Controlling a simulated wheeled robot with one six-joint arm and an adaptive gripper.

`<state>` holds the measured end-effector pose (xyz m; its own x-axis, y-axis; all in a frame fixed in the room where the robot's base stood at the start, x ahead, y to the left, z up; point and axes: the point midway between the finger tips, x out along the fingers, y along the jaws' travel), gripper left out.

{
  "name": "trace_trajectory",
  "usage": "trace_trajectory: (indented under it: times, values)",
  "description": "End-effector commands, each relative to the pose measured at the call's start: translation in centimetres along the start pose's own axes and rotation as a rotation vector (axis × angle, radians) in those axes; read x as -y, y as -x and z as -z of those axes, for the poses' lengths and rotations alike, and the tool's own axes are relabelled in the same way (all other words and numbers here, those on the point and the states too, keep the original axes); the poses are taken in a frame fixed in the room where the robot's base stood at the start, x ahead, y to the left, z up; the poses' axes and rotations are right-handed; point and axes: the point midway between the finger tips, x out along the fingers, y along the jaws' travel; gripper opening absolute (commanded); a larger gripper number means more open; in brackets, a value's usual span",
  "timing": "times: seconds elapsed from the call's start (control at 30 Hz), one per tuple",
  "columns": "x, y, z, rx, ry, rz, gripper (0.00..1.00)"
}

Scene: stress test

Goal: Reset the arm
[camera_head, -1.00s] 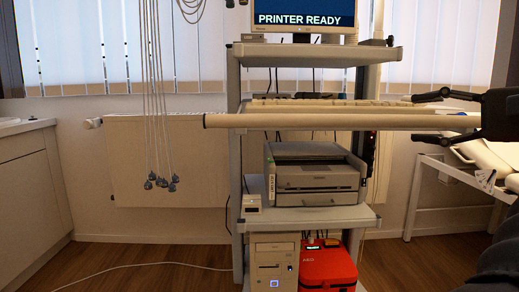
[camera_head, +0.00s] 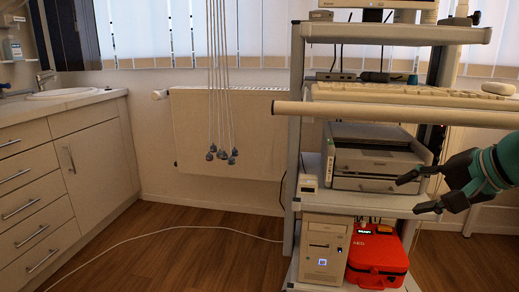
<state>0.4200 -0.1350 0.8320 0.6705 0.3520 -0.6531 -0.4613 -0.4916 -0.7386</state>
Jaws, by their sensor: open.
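My gripper (camera_head: 408,195) is at the right side of the head view, pointing left. Its two dark fingers are apart with nothing between them. It appears in front of the lower shelf's right end, beside the grey printer (camera_head: 375,157) in the picture; how far it is from the printer I cannot tell. The green and dark arm link (camera_head: 497,168) behind the gripper is mine and runs off the right edge.
An equipment cart (camera_head: 297,130) holds a keyboard (camera_head: 410,95), a computer tower (camera_head: 323,250) and a red case (camera_head: 378,255). A pale rail (camera_head: 400,113) crosses its front. Cables with several grey ends (camera_head: 220,153) hang left of it. A counter (camera_head: 80,100) stands left; the floor (camera_head: 180,225) between is mostly clear.

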Motion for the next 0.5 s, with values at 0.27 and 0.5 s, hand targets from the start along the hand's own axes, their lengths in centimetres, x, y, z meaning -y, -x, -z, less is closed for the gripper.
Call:
trace_trajectory:
  times: [0.27, 0.5]
  values:
    - [-2.2, -5.0, -1.4, -0.076, 0.471, -0.211, 0.51]
    - [-2.9, -6.5, -6.4, -0.037, 0.660, -0.301, 0.51]
